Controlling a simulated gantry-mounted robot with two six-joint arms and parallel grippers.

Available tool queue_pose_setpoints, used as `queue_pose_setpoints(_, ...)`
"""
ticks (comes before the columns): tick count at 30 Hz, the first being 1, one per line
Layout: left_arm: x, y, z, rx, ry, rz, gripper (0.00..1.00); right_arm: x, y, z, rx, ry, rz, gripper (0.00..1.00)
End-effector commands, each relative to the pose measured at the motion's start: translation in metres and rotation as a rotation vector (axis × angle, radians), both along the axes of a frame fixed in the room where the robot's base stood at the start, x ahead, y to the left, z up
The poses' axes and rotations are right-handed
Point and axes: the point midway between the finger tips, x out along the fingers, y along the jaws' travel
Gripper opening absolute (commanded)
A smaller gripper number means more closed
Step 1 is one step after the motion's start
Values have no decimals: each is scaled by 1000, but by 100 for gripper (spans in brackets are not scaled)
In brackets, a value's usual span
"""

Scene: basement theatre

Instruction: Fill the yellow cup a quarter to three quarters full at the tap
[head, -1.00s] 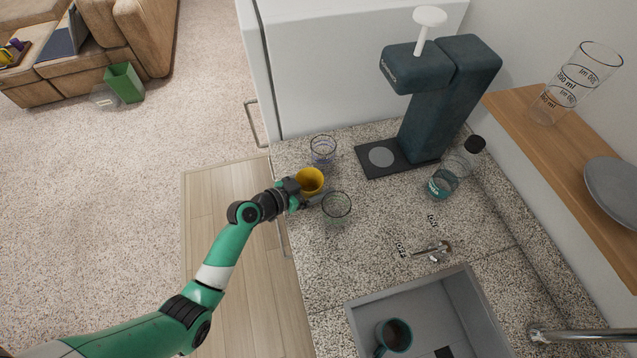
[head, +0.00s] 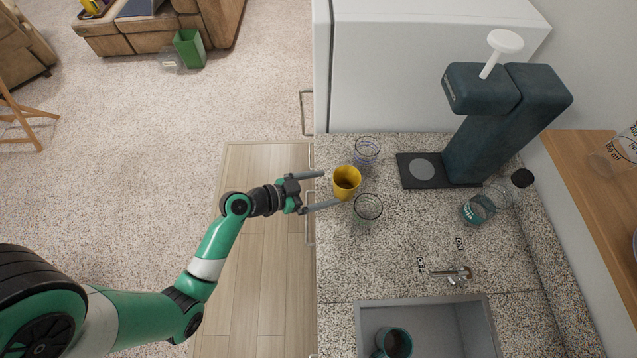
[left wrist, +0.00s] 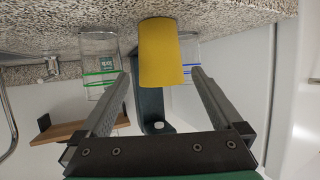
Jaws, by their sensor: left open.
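The yellow cup (head: 346,176) stands upright near the front edge of the speckled counter, between two clear glasses. Whether it holds water, I cannot tell. My left gripper (head: 331,189) is open and empty, its fingertips level with the near side of the cup. In the left wrist view, which is upside down, the cup (left wrist: 160,55) shows in the gap between the two fingers (left wrist: 158,73), apart from both. The tap's lever (head: 452,274) is behind the sink, beside ON and OFF labels. The tap's spout shows at the left wrist view's left edge (left wrist: 7,115). My right gripper is out of view.
A dark drink machine (head: 495,130) and a bottle (head: 480,208) stand behind. The grey sink (head: 440,330) holds a teal mug (head: 396,343). Bare counter lies between glasses and sink.

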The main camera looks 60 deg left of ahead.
Motion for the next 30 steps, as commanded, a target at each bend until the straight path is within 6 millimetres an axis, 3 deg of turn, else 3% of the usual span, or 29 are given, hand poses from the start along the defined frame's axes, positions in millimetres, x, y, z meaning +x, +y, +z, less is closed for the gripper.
queue_pose_setpoints(1, -6, 1, 10, -1, 1, 3, 100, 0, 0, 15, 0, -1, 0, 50)
queue_pose_setpoints(3, -10, 2, 10, -1, 0, 3, 100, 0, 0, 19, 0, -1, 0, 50)
queue_pose_setpoints(17, -13, 2, 8, 2, -4, 0, 100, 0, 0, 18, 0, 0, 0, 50)
queue_pose_setpoints(20, 1, 4, 27, 29, -31, -4, 100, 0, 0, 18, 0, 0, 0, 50)
queue_pose_setpoints(23, 37, 6, 82, 95, -115, -6, 100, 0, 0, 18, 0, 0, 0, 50)
queue_pose_setpoints(26, 79, -6, 178, 161, -270, 4, 100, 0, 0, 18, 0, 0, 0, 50)
queue_pose_setpoints(27, 92, -15, 224, 178, -349, 13, 100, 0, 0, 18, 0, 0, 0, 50)
queue_pose_setpoints(29, 102, -33, 293, 184, -476, 29, 100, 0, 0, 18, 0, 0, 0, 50)
queue_pose_setpoints(30, 103, -46, 339, 175, -565, 39, 100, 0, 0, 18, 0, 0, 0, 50)
